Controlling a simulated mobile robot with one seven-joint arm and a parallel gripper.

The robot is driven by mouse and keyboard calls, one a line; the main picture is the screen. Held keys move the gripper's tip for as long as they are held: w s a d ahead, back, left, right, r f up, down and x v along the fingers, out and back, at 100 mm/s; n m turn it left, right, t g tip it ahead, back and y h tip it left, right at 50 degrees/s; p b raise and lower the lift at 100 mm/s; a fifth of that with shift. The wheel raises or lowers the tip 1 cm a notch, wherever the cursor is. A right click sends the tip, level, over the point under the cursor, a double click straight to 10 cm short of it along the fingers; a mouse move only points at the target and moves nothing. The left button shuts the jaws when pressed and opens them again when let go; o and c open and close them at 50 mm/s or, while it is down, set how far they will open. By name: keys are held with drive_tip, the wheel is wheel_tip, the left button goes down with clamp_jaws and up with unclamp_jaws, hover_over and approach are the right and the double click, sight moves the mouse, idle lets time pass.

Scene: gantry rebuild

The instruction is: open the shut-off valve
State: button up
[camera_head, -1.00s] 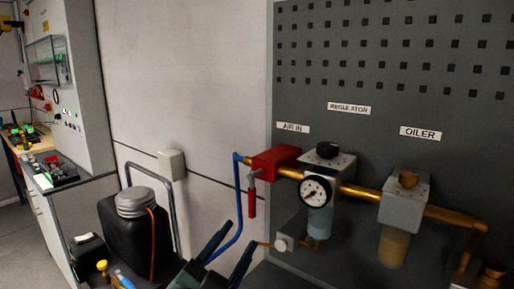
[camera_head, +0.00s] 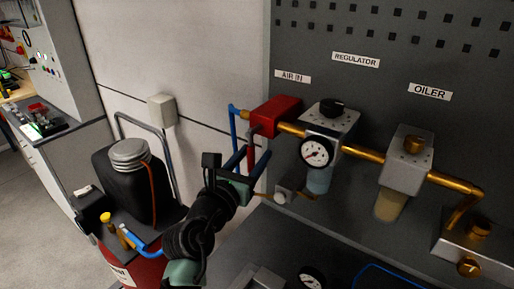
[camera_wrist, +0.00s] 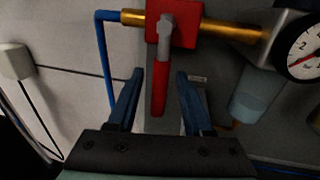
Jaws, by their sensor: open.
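The shut-off valve is a red block (camera_head: 276,115) under the AIR IN label, on a brass and blue pipe line against the grey panel. In the wrist view the red valve body (camera_wrist: 182,22) shows at the top, with a grey pivot and a red lever (camera_wrist: 159,88) hanging straight down, across the pipe. My gripper (camera_wrist: 155,85) is open, with one blue finger on each side of the lever; I see no contact. In the head view my gripper (camera_head: 248,160) is just below the valve and hides most of the lever.
A regulator with a round gauge (camera_head: 316,151) is right of the valve, then an oiler (camera_head: 407,160). A blue hose (camera_wrist: 106,62) drops left of the lever. A black tank (camera_head: 131,185) stands at left, below a grey wall box (camera_head: 163,110).

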drive_tip(key=shift+x, duration=1.2)
drive_tip(key=shift+c, duration=0.3)
clamp_jaws()
idle(0.4)
